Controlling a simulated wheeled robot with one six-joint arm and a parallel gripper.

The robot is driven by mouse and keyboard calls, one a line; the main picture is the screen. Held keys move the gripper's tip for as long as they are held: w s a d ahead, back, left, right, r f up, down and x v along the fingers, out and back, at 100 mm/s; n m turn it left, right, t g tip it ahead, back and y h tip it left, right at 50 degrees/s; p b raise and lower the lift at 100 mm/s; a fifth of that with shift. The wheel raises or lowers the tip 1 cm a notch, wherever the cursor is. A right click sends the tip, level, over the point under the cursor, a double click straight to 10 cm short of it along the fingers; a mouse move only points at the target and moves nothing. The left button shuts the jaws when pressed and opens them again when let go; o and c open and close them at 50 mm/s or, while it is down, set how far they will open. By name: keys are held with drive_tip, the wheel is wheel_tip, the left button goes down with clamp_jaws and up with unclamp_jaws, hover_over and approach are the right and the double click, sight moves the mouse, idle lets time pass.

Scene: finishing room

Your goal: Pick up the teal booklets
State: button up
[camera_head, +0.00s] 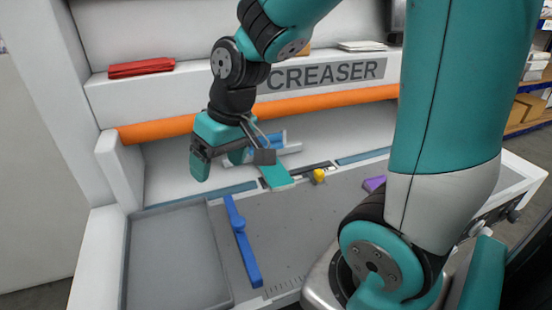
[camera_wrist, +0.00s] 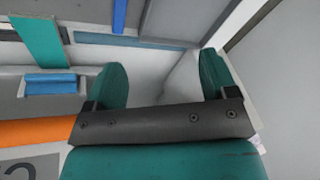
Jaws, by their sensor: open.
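The teal booklets (camera_head: 276,177) appear as a flat teal strip at the back of the machine's grey bed, below the orange roller. Their upper part is partly hidden behind my wrist parts in the head view. They also show in the wrist view (camera_wrist: 38,40) at the upper left, outside the space between the fingers. My gripper (camera_head: 219,165) is open and empty, to the left of the booklets and apart from them. In the wrist view my gripper (camera_wrist: 162,78) has its two teal fingers spread wide with only pale machine surfaces between them.
The orange roller (camera_head: 330,103) crosses behind the bed. A blue bar (camera_head: 242,245), a yellow knob (camera_head: 319,175) and a purple piece (camera_head: 374,183) are on the bed. A blue item (camera_head: 268,138) lies behind the booklets. Red booklets (camera_head: 142,67) rest on the upper shelf.

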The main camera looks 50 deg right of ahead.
drive_tip(key=w+d+m+h+p, duration=0.2)
drive_tip(key=w+d+m+p, duration=0.15)
drive_tip(key=d, duration=0.95)
drive_tip(key=m+h, duration=0.2)
approach(274, 170)
drive_tip(key=p+x, duration=0.1)
drive_tip(key=x, duration=0.2)
drive_tip(key=shift+f+m+p, duration=0.1)
drive_tip(key=shift+m+p, duration=0.15)
drive_tip(key=shift+p, duration=0.15)
drive_tip(key=shift+p+x, duration=1.05)
drive_tip(key=shift+x, duration=1.75)
drive_tip(key=c, duration=0.7)
